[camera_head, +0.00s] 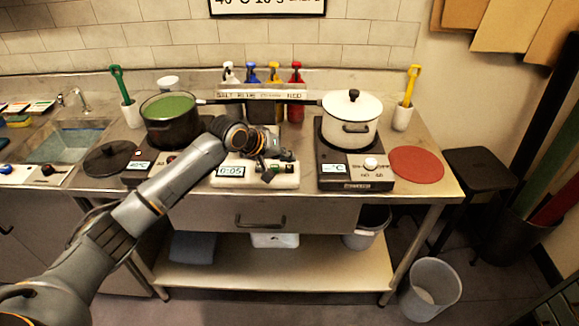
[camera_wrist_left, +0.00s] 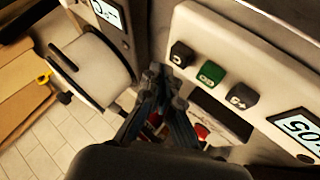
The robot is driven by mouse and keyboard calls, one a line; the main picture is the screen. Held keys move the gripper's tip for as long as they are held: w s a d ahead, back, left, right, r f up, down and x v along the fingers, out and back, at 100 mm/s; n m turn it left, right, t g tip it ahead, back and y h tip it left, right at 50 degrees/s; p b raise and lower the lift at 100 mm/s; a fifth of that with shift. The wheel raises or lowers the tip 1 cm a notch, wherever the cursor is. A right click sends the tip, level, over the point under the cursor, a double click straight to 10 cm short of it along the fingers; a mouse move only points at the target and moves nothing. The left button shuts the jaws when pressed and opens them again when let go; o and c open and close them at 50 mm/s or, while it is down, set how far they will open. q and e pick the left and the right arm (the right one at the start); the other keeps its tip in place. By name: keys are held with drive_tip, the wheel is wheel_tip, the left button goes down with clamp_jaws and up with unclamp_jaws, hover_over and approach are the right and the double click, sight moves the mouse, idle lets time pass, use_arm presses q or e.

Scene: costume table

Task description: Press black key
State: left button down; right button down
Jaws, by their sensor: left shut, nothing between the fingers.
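A white timer box (camera_head: 285,181) with a display reading 0:05 stands on the table between the two hot plates. In the left wrist view its panel (camera_wrist_left: 225,45) carries a black key (camera_wrist_left: 181,54) at the end farthest from the display, a green key (camera_wrist_left: 210,73) in the middle, and a second black key (camera_wrist_left: 243,96) nearest the display. My left gripper (camera_head: 267,175) is shut and empty over the box. In the wrist view its fingertips (camera_wrist_left: 161,78) are beside the outer black key; I cannot tell whether they touch. The right gripper is not in view.
A dark pot with green contents (camera_head: 172,104) stands left, and a white lidded pot (camera_head: 351,112) stands on the right hot plate (camera_head: 350,184). Their long handles meet behind my gripper. Coloured bottles (camera_head: 296,78) stand at the back. A red disc (camera_head: 416,164) lies right.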

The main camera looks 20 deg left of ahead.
sight(287, 168)
use_arm(q)
drive_tip(key=shift+f, duration=0.35)
drive_tip(key=shift+f, duration=0.55)
idle(0.8)
drive_tip(key=shift+r+p, duration=0.15)
drive_tip(key=shift+p, duration=0.2)
drive_tip(key=shift+r+p, duration=0.8)
drive_tip(key=shift+p, duration=0.15)
wheel_tip(287, 168, up, 5)
drive_tip(key=p, duration=0.5)
